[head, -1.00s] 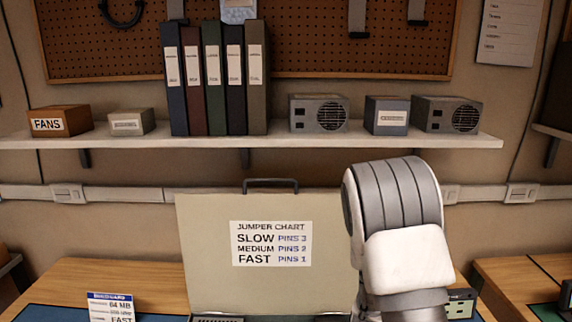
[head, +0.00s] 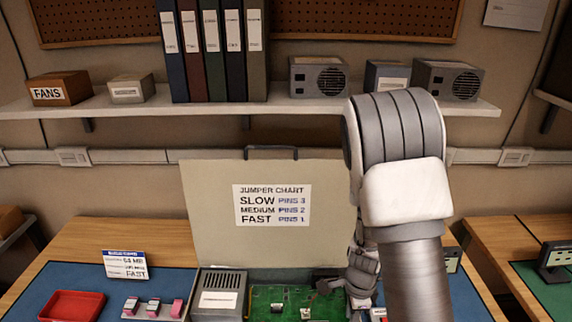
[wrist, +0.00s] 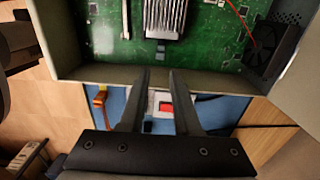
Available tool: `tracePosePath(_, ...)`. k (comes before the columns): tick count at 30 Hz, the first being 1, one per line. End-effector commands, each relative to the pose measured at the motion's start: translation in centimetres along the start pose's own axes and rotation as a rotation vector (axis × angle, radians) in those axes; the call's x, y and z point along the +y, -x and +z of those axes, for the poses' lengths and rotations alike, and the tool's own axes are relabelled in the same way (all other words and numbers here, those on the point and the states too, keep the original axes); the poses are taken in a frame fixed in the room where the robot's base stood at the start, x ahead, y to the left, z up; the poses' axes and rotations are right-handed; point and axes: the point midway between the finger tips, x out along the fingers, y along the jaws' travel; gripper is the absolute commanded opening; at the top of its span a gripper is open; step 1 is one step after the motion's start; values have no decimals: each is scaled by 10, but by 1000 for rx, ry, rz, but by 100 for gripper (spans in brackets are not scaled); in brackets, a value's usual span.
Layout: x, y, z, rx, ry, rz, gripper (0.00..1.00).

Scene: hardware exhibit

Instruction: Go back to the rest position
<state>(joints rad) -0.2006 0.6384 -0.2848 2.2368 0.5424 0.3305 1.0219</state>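My gripper (wrist: 160,80) is open in the wrist view, its two dark fingers apart with nothing gripped between them. They point at the near wall of an open computer case (wrist: 75,72) holding a green circuit board (wrist: 205,55). A small red piece on a white patch (wrist: 165,107) shows beyond the gap between the fingers; it looks like it lies on the blue mat.
The raised lid (head: 225,235) with a jumper chart stands behind the board. A red tray (head: 70,305), several small coloured pieces (head: 153,307) and a sign card (head: 125,265) are at left. A wall shelf (head: 220,112) holds binders and boxes. A black fan (wrist: 268,50) sits in the case.

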Motion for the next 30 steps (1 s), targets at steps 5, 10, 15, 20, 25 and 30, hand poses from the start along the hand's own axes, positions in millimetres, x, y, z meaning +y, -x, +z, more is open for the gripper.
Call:
tracePosePath(5,0,0,0,0,0,0,31)
tracePosePath(10,-1,4,1,-5,10,-5,31)
tracePosePath(15,-6,38,11,-42,116,-49,31)
tracePosePath(20,-7,92,25,-81,309,-120,31)
tracePosePath(25,2,148,34,-91,525,-199,31)
tracePosePath(30,19,198,39,-63,741,-275,31)
